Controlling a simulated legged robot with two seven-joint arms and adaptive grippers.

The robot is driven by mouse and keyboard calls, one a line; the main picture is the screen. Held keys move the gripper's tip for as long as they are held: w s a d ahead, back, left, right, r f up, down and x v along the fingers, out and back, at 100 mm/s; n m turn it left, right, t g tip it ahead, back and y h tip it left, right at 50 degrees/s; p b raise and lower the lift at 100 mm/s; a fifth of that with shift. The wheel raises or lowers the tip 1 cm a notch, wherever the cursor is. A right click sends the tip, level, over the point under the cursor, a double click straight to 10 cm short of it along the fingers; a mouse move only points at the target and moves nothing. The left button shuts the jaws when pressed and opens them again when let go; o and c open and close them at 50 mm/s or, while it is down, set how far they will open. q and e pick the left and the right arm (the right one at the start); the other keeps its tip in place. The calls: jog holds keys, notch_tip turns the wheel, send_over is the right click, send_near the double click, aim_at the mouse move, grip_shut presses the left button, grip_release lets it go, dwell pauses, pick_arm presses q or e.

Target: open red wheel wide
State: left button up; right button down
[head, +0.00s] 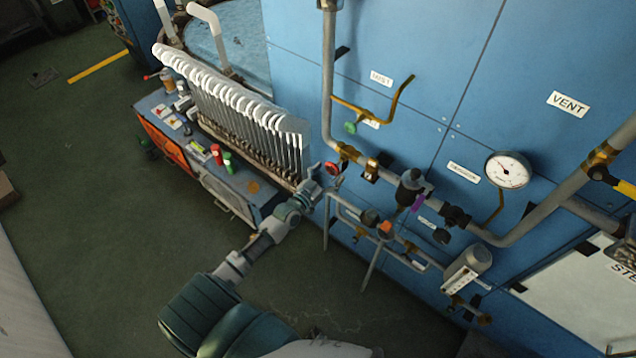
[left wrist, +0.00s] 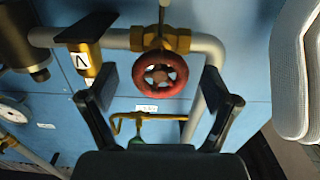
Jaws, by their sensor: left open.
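The red wheel (left wrist: 160,75) is a small round handwheel on a brass valve (left wrist: 160,39) in the left wrist view. In the head view the red wheel (head: 332,168) sits on the pipe at the blue wall, right at my left gripper's tip. My left gripper (head: 318,178) reaches in from the lower left. In the left wrist view the open left gripper (left wrist: 160,92) has one finger on each side of the wheel, with visible gaps between fingers and rim. Whether the fingertips are level with the wheel in depth is hard to tell. My right gripper is not in view.
A black-handled valve (left wrist: 85,30) sits close left of the wheel in the wrist view. Grey pipes (head: 328,80) run along the blue wall panel (head: 430,60), with a gauge (head: 507,170) to the right. The green floor (head: 110,260) is open.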

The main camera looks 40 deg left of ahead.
pick_arm(q)
jog(key=s+a, duration=0.1)
jog(key=s, duration=0.8)
jog(key=shift+s+a+f, duration=0.15)
jog(key=shift+s+a, duration=0.05)
jog(key=shift+s, duration=0.2)
jog(key=s+f+g, duration=0.3)
jog(key=s+f, duration=0.1)
jog(key=f, duration=0.7)
jog(key=s+d+f+g+y, duration=0.15)
jog(key=s+f, duration=0.25)
jog(key=f, duration=0.6)
jog(key=s+f+g, duration=0.3)
jog(key=s+f, duration=0.1)
jog(key=f, duration=0.7)
jog(key=s+d+f+g, duration=0.3)
jog(key=s+f, duration=0.3)
jog(key=s, duration=0.4)
jog(key=s+d+f+m+g, duration=0.1)
jog(key=s+d+f+g, duration=0.2)
jog(key=s+f, duration=0.4)
jog(key=s+d+f+g, duration=0.3)
jog(key=s+d+f, duration=0.2)
jog(key=s, duration=0.9)
jog(key=shift+s+f+m, duration=0.3)
jog(key=shift+f+m, duration=0.1)
jog(key=shift+f, duration=0.55)
